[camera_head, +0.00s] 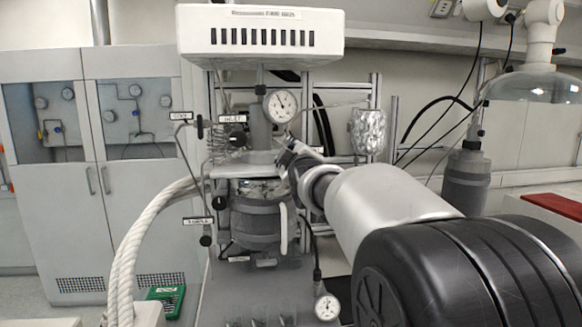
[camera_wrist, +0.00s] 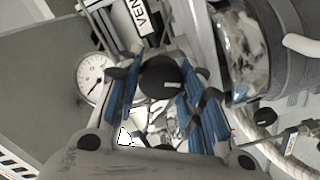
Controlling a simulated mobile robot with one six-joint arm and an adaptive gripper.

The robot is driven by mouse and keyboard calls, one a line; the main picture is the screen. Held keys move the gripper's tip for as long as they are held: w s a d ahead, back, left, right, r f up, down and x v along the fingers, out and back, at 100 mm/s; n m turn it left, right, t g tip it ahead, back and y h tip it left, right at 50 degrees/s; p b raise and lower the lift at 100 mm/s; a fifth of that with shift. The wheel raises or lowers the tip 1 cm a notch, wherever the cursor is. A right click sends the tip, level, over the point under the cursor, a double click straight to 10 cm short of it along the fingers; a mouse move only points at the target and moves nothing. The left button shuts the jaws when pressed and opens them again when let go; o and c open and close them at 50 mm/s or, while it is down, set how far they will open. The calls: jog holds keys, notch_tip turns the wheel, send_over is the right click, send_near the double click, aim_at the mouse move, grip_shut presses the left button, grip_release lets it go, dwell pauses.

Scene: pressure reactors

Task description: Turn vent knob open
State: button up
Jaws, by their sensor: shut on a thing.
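The black round vent knob (camera_wrist: 160,76) sits between the blue-padded fingers of my gripper (camera_wrist: 164,88) in the wrist view. The fingers are shut on it from both sides. A white label reading "VEN" (camera_wrist: 141,14), partly cut off, is just above the knob in that view. In the head view my gripper (camera_head: 290,160) is at the right side of the reactor's top, below the upper pressure gauge (camera_head: 281,106). There the gripper hides the vent knob. How far the knob is turned cannot be told.
The reactor vessel (camera_head: 257,215) stands under a white overhead unit (camera_head: 260,35). A thick white hose (camera_head: 145,235) curves at its left. A foil-wrapped part (camera_head: 368,131) is close behind my arm. A lower gauge (camera_head: 327,307) is at the front. Grey cabinets (camera_head: 100,190) stand at left.

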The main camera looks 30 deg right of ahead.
jog(key=n+b, duration=0.3)
jog(key=shift+f+n, duration=0.15)
jog(key=shift+n, duration=0.25)
jog(key=shift+n+b, duration=0.5)
jog(key=shift+b, duration=0.25)
jog(key=o, duration=1.1)
jog(key=shift+c, duration=0.2)
jog(key=v, duration=0.8)
